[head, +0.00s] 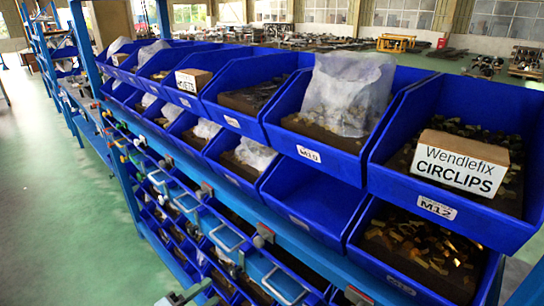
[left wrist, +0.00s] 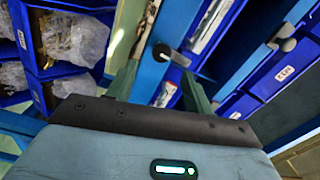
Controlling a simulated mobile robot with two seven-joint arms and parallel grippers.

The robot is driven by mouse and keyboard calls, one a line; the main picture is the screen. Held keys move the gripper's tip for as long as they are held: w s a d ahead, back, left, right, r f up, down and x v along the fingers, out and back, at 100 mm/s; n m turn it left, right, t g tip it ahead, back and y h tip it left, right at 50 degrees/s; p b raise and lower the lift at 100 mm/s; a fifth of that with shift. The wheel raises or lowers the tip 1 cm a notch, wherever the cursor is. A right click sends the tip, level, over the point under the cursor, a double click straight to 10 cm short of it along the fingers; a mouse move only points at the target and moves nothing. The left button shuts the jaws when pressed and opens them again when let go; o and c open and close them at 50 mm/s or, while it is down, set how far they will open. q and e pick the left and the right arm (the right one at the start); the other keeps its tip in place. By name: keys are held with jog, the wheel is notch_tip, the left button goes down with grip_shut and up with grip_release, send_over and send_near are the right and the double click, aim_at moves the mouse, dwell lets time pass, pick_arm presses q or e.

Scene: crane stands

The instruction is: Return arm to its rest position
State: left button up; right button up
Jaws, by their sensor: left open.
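My left gripper (head: 184,297) shows only as a small grey-green part at the bottom edge of the head view, in front of the blue shelf rack. In the left wrist view, its two grey-green fingers (left wrist: 160,84) stand apart with nothing held between them. A blue rack post with a dark knob (left wrist: 162,53) lies beyond the fingertips. I cannot tell how close the fingers are to it. Most of my left arm is out of the head view. My right gripper is in neither view.
The blue rack holds rows of blue bins (head: 225,95) with small parts, plastic bags (head: 347,95) and a Circlips box (head: 460,162). Drawers with handles (head: 284,287) sit below. Green floor (head: 60,200) is clear at left. Wrist view shows bagged parts (left wrist: 75,38) at left.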

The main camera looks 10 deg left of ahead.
pick_arm(q)
jog(key=s+f+n+g+y, duration=0.2)
jog(key=s+f+n+y, duration=0.1)
jog(key=s+f+n, duration=0.2)
jog(key=s+f+n+g+y, duration=0.1)
jog(key=s+f+n+y, duration=0.2)
jog(key=s+n, duration=0.6)
jog(key=s+f+n+g+y+p, duration=0.1)
jog(key=s+f+n, duration=0.5)
jog(key=s, duration=0.9)
jog(key=shift+d+f+n+g+y, duration=0.35)
jog(key=shift+n+g+y, duration=0.25)
jog(key=shift+g+y, duration=0.25)
jog(key=shift+s, duration=0.1)
